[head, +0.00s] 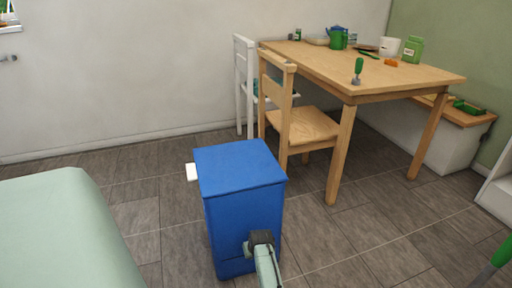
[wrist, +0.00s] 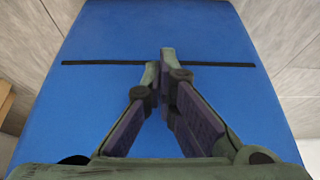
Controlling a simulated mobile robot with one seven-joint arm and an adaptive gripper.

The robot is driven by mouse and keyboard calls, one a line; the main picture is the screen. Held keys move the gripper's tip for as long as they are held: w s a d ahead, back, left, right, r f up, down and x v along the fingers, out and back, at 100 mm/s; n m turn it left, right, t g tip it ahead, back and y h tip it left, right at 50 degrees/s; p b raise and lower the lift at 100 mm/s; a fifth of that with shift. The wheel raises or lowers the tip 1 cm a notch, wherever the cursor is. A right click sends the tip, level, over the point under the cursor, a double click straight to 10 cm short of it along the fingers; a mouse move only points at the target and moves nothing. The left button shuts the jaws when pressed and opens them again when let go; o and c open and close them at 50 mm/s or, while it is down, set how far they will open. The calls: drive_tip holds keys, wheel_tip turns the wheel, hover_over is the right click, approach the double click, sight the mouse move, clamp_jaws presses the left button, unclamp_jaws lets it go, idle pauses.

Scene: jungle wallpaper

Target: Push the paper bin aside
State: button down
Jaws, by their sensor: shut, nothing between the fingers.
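The paper bin (head: 240,195) is a blue upright box with a closed flat lid. It stands on the tiled floor at the middle of the head view. A small white piece sticks out at its upper left side. My gripper (head: 262,238) is in front of the bin's lower near face, partly hidden by my own arm. In the wrist view the blue bin face (wrist: 100,45) with a dark horizontal line fills most of the picture. My gripper (wrist: 158,68) is shut and empty, its fingertips at or very near that face. I cannot tell whether they touch.
A wooden chair (head: 308,127) and a wooden table (head: 390,78) with green items stand behind the bin to the right. A pale green rounded surface (head: 60,230) fills the lower left. Tiled floor (head: 150,190) is free left of the bin and to its right.

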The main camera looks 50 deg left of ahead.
drive_tip(key=shift+w+a+r, duration=0.15)
drive_tip(key=shift+a, duration=0.05)
drive_tip(key=shift+w+a+b, duration=0.3)
drive_tip(key=shift+a+b, duration=0.4)
drive_tip(key=shift+b, duration=0.25)
drive_tip(key=shift+w+a+b, duration=0.3)
drive_tip(key=shift+a+b, duration=0.4)
drive_tip(key=shift+b, duration=0.2)
drive_tip(key=shift+w+a+b, duration=0.1)
drive_tip(key=shift+a+b, duration=0.25)
drive_tip(key=shift+a, duration=0.05)
drive_tip(key=shift+w+a+b, duration=0.2)
drive_tip(key=shift+a+b, duration=0.15)
drive_tip(key=shift+b, duration=0.25)
drive_tip(key=shift+w+a+b, duration=0.3)
drive_tip(key=shift+a+b, duration=0.45)
drive_tip(key=shift+b, duration=0.3)
drive_tip(key=shift+w+a+b, duration=0.25)
drive_tip(key=shift+a+b, duration=0.45)
drive_tip(key=shift+b, duration=0.3)
drive_tip(key=shift+a, duration=0.1)
